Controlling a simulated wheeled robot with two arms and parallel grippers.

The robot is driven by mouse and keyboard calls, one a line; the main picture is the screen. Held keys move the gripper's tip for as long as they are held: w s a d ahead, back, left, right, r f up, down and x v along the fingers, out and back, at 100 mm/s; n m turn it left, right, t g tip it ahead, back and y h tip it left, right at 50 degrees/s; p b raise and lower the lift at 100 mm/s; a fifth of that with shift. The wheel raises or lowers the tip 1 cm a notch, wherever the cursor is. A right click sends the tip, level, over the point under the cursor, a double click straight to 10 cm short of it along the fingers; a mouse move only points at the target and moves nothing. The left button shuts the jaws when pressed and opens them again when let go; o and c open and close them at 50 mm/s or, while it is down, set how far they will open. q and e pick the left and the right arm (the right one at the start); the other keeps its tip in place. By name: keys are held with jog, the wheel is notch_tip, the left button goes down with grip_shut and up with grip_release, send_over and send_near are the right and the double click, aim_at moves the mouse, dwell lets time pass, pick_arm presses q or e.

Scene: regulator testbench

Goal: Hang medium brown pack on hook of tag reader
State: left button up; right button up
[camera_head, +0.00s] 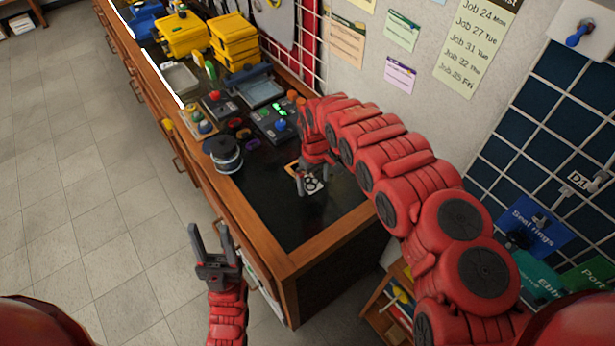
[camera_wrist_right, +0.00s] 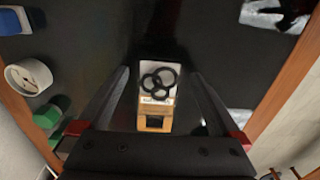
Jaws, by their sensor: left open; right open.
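A brown pack (camera_wrist_right: 156,112) with a white label showing three black rings lies on the dark bench top. In the head view the pack (camera_head: 312,184) is partly hidden by my right gripper (camera_head: 311,181). In the right wrist view my right gripper (camera_wrist_right: 160,74) is open, with its fingers on either side of the pack and visible gaps; it is not holding it. My left gripper (camera_head: 211,238) is open and empty, in front of the bench's near left side. A white wall unit with a blue hook-like part (camera_head: 580,36) is at the upper right; I cannot tell if it is the tag reader.
A dark round canister (camera_head: 226,155) stands near the bench's left edge. A control box with green lights (camera_head: 277,123) and yellow bins (camera_head: 233,42) stand farther back. A wall grid with a blue "Seal rings" card (camera_head: 533,224) is at the right. The near bench top is mostly clear.

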jog(key=shift+f, duration=0.25)
jog(key=shift+c, duration=0.2)
jog(key=c, duration=1.4)
jog(key=shift+o, duration=0.2)
jog(key=shift+r, duration=0.2)
